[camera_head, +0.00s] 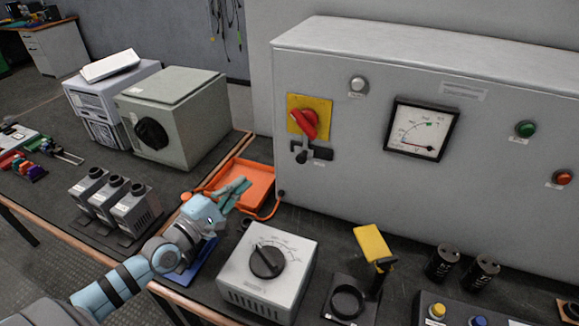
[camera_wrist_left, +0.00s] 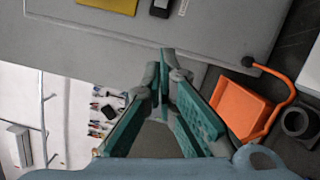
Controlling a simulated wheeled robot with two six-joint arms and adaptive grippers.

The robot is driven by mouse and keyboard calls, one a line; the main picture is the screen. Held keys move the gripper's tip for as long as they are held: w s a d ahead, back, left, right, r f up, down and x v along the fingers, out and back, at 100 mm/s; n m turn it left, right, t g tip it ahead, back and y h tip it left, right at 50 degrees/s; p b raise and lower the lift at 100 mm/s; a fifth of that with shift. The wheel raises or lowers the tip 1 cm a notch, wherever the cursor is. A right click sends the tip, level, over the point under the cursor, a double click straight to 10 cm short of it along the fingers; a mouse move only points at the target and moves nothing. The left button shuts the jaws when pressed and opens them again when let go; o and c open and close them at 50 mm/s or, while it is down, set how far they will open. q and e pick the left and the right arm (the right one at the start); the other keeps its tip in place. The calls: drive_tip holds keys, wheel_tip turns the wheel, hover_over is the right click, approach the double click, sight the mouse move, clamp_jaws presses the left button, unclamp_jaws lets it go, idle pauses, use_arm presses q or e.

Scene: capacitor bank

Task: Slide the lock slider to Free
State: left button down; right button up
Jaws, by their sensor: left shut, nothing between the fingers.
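The lock slider (camera_head: 303,156) is a small dark knob on a black slotted plate, on the grey cabinet's front below the red rotary switch (camera_head: 305,121) with its yellow plate (camera_head: 322,104). The knob appears toward the left of its plate; the label beside it is too small to read. In the left wrist view a dark piece of it (camera_wrist_left: 161,7) shows at the top edge, beside the yellow plate (camera_wrist_left: 108,5). My left gripper (camera_head: 240,185) is shut and empty, below and left of the slider, apart from it. Its fingertips (camera_wrist_left: 167,60) meet in the wrist view. My right gripper is out of view.
An orange tray (camera_head: 257,170) with an orange cable lies behind my left gripper. A grey dial box (camera_head: 240,290) and a yellow-topped stand (camera_head: 371,243) stand in front of the cabinet (camera_head: 360,190). Three grey modules (camera_head: 137,211) stand left of my arm.

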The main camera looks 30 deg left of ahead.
sight(302, 155)
use_arm(q)
drive_tip(key=shift+w+f, duration=0.1)
drive_tip(key=shift+f, duration=0.1)
drive_tip(key=shift+w+d, duration=0.2)
drive_tip(key=w+d+r+b, duration=0.1)
drive_tip(key=w+d, duration=0.4)
drive_tip(key=w, duration=0.5)
drive_tip(key=shift+d+r+b, duration=0.25)
drive_tip(key=shift+r+b, duration=0.15)
drive_tip(key=shift+b, duration=0.3)
